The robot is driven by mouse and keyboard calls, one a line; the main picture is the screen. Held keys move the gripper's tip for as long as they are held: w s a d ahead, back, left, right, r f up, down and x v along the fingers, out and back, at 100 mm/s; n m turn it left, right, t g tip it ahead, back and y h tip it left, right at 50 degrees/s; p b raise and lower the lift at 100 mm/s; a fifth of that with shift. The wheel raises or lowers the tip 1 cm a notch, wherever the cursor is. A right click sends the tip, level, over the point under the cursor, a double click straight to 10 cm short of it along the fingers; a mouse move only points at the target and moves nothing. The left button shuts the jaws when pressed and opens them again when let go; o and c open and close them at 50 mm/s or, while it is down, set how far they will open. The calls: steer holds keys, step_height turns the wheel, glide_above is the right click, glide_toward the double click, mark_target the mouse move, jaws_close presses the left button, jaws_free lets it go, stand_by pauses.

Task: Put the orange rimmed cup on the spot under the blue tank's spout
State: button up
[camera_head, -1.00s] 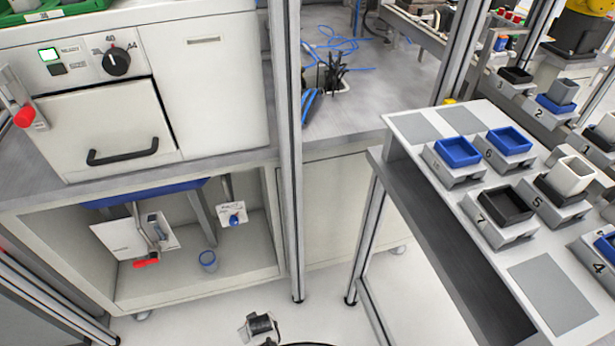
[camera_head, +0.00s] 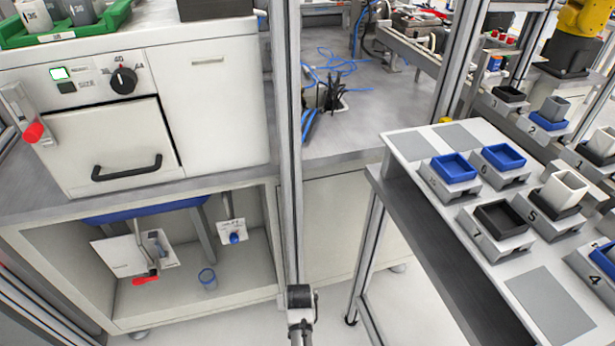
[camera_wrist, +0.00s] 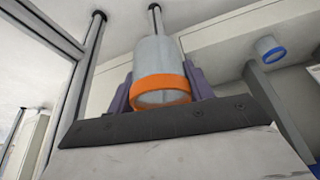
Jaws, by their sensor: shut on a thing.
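The orange rimmed cup (camera_wrist: 158,65) is grey-white with an orange band. In the wrist view, my gripper (camera_wrist: 162,84) is shut on it, with a purple finger on each side. I cannot make out the held cup in the head view. The blue tank (camera_head: 125,212) shows partly under the bench top at the left, in an open cabinet. I cannot make out a marked spot under the spout.
A blue cup (camera_head: 207,278) stands on the cabinet floor (camera_head: 170,300). A blue knob (camera_head: 235,238) sits right of the tank. A metal post (camera_head: 291,150) rises right of the cabinet. A table with numbered holders (camera_head: 440,220) stands at the right.

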steer(key=shift+m, duration=0.6)
steer(key=d+r, duration=0.3)
steer(key=shift+w+d+r, duration=0.15)
steer(key=shift+w, duration=0.05)
steer(key=shift+r, duration=0.1)
